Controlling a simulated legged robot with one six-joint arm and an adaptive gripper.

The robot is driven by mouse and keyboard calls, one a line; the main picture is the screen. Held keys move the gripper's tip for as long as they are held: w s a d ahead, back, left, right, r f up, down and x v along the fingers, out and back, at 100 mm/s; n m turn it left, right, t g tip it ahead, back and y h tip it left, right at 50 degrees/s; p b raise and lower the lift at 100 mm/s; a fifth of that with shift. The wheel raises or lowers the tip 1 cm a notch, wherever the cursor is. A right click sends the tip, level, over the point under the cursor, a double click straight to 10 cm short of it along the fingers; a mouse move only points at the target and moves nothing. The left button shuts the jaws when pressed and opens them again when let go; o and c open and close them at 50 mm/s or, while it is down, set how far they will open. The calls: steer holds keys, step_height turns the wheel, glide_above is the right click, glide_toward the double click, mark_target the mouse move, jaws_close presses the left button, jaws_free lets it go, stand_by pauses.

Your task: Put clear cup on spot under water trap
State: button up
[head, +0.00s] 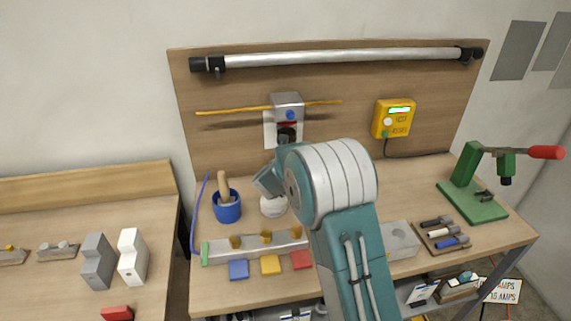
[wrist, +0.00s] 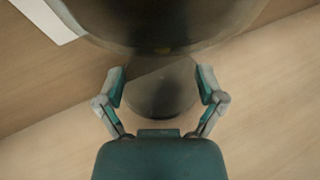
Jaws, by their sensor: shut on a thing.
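In the wrist view, my gripper (wrist: 161,88) has its two fingers on either side of a grey, see-through round shape, which looks like the clear cup (wrist: 160,92). A large dark rounded body, apparently the water trap's underside (wrist: 165,25), fills the top of that view, close above the cup. In the head view, the water trap (head: 288,106) is a grey block with a blue knob and dark lower part on the wooden back panel. A white round patch (head: 272,206), perhaps the spot, lies on the table below it. My arm hides most of my gripper there.
A blue pot (head: 227,208) with a wooden handle stands left of the white patch. A long grey block (head: 254,248) and coloured squares lie in front. A yellow box (head: 393,118) hangs right on the panel (head: 340,90). A green press (head: 473,190) stands at far right.

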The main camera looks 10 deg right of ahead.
steer(key=o, duration=0.9)
steer(key=shift+d, duration=0.1)
steer(key=shift+o, duration=0.2)
